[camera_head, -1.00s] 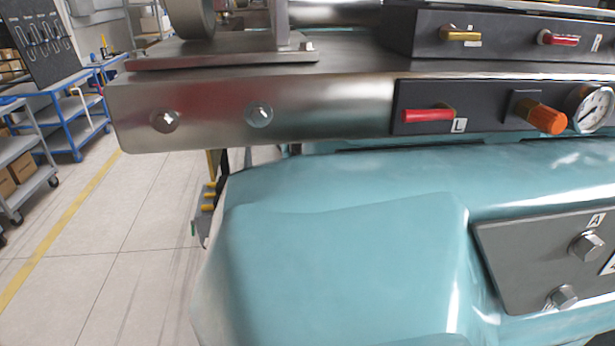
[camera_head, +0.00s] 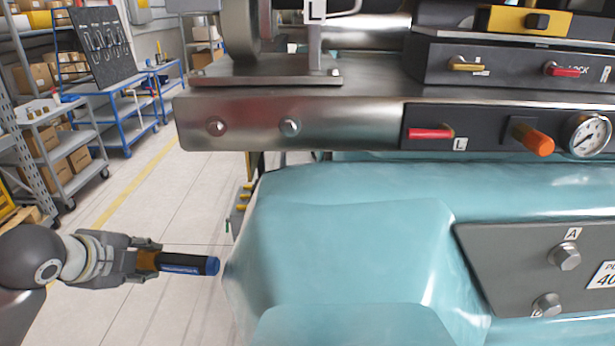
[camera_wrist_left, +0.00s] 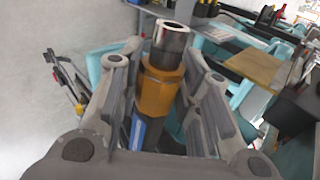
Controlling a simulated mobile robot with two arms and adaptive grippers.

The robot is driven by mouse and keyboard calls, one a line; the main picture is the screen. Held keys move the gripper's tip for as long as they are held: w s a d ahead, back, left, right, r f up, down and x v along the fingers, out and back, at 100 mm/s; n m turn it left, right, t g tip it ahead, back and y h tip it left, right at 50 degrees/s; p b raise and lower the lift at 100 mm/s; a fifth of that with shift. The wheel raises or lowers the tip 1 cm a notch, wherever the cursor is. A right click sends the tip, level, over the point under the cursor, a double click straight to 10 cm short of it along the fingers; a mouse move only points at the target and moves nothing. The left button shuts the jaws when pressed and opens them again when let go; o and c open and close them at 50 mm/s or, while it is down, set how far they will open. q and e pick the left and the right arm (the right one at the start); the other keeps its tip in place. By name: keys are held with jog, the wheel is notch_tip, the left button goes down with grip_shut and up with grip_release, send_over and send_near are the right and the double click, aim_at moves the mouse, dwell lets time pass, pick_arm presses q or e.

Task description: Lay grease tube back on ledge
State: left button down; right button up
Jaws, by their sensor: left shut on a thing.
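My left gripper (camera_head: 140,259) reaches in from the left of the head view and is shut on the grease tube (camera_head: 190,264). The tube is orange at the gripped part, with a blue and black end pointing right toward the teal body. In the left wrist view the fingers (camera_wrist_left: 160,95) lie on both sides of the tube (camera_wrist_left: 158,88), whose silver end points away. The tube is held in the air, left of the teal body's edge. I cannot pick out the ledge for certain. My right gripper is not in view.
The teal machine body (camera_head: 340,235) fills the lower middle. Above it runs a steel beam (camera_head: 345,125) with a red lever (camera_head: 430,133), an orange knob (camera_head: 535,140) and a gauge (camera_head: 588,135). Open floor (camera_head: 150,200) lies left; blue carts (camera_head: 125,115) and shelves stand behind.

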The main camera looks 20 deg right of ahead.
pick_arm(q)
notch_tip(320, 180, up, 14)
jog(key=m+h, duration=0.2)
jog(key=s+r+m+g+h, duration=0.15)
jog(key=s+r, duration=0.35)
jog(key=r, duration=0.6)
jog(key=s+r+m+g, duration=0.25)
jog(key=s+r, duration=0.25)
jog(key=r, duration=0.6)
jog(key=d+f+t+p, duration=0.1)
jog(key=d+f+p, duration=0.5)
jog(key=d+f, duration=0.7)
jog(key=shift+w+d, duration=0.4)
jog(key=shift+d, duration=0.25)
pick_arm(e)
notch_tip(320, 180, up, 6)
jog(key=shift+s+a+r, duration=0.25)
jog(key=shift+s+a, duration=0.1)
